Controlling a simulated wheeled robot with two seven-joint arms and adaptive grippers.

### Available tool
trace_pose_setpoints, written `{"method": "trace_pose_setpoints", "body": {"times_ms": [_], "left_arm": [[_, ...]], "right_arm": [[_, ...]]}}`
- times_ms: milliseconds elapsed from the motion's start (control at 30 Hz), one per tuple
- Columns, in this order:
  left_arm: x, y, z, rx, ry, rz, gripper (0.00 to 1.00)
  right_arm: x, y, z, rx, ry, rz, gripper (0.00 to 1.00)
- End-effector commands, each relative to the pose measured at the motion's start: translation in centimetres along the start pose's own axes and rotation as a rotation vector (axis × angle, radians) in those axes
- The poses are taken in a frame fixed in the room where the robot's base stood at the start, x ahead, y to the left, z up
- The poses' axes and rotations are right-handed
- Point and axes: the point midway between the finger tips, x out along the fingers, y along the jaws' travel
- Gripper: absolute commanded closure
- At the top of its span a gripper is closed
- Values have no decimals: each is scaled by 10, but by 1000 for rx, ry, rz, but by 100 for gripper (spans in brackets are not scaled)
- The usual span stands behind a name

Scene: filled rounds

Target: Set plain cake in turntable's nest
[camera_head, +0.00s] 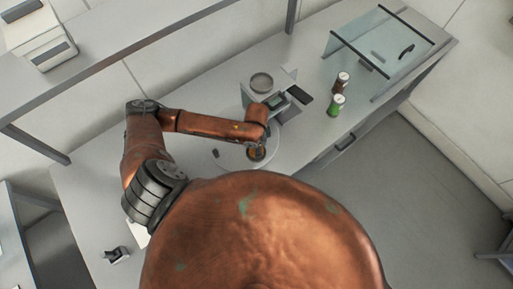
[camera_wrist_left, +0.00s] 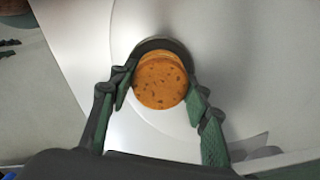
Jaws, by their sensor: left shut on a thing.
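The plain cake (camera_wrist_left: 160,85) is a round, tan, speckled piece between the fingers of my left gripper (camera_wrist_left: 161,92) in the left wrist view. My left gripper is shut on it. A dark curved rim, seemingly the nest (camera_wrist_left: 158,43), shows behind the cake's far edge; I cannot tell whether the cake touches it. In the head view, the cake (camera_head: 257,153) is a small brown round under my left gripper (camera_head: 258,146), over the pale turntable (camera_head: 229,158). My right gripper is not in view.
A grey device with a round top plate (camera_head: 262,83) stands behind the gripper. A brown jar (camera_head: 341,83) and a green jar (camera_head: 336,105) stand to the right, near a glass-fronted case (camera_head: 380,48). A small dark item (camera_head: 216,153) lies left of the cake.

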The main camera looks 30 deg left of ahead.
Motion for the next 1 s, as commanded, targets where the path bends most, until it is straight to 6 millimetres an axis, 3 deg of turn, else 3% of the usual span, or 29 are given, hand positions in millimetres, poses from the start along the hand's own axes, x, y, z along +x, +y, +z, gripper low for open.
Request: {"method": "trace_pose_setpoints", "body": {"times_ms": [267, 633, 767, 1000], "left_arm": [[0, 0, 0, 0, 0, 1, 39], [-6, 0, 0, 1, 1, 0, 39], [-25, -1, -1, 2, 3, -2, 39], [-76, -1, -1, 1, 3, -3, 39]], "right_arm": [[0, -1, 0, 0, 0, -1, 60], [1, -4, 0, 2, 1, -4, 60], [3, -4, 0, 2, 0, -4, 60], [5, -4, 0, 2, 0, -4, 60]]}}
